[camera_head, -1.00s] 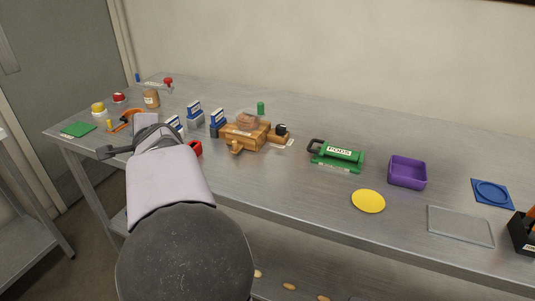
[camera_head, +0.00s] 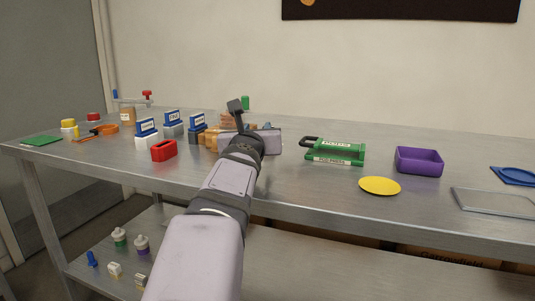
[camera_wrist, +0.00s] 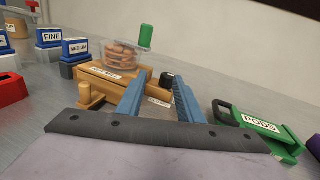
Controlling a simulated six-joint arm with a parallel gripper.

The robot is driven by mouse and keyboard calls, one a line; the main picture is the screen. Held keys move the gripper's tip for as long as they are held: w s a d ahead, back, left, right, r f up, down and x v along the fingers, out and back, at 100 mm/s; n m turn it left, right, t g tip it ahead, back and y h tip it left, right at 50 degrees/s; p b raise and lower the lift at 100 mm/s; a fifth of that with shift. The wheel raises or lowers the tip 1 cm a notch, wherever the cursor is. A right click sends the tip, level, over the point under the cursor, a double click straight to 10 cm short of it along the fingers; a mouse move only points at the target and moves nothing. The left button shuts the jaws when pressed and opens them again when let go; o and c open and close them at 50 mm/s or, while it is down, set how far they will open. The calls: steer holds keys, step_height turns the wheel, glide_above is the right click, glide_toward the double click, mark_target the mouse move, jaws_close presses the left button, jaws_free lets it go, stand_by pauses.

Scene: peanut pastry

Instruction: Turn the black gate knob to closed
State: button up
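The black gate knob (camera_wrist: 167,80) shows in the wrist view on the right end of the wooden mill (camera_wrist: 108,82), beside a small white label. My gripper (camera_wrist: 157,82) points at the mill with its two blue fingers apart and nothing visible between them. The knob appears just beyond the fingertips, near the right one; I cannot tell whether they touch. A clear hopper of brown nuts (camera_wrist: 122,54) sits on the mill, with a green-topped handle (camera_wrist: 146,36) beside it. In the head view my wrist hides the knob and most of the mill.
A green PODS tool (camera_head: 335,152) lies right of the mill, with a purple bin (camera_head: 419,160) and yellow disc (camera_head: 380,186) further right. Blue-topped labelled blocks (camera_head: 173,122) and a red block (camera_head: 164,151) stand left.

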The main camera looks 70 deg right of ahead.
steer(key=shift+s+d+f+m+b, duration=0.2)
steer(key=shift+s+f+m+b, duration=0.4)
steer(key=shift+s+f+b, duration=0.7)
steer(key=shift+w+d+r, duration=0.1)
steer(key=shift+w+r, duration=0.15)
steer(key=shift+w, duration=0.05)
steer(key=shift+p+x, duration=0.65)
steer(key=shift+x, duration=2.95)
steer(key=c, duration=0.8)
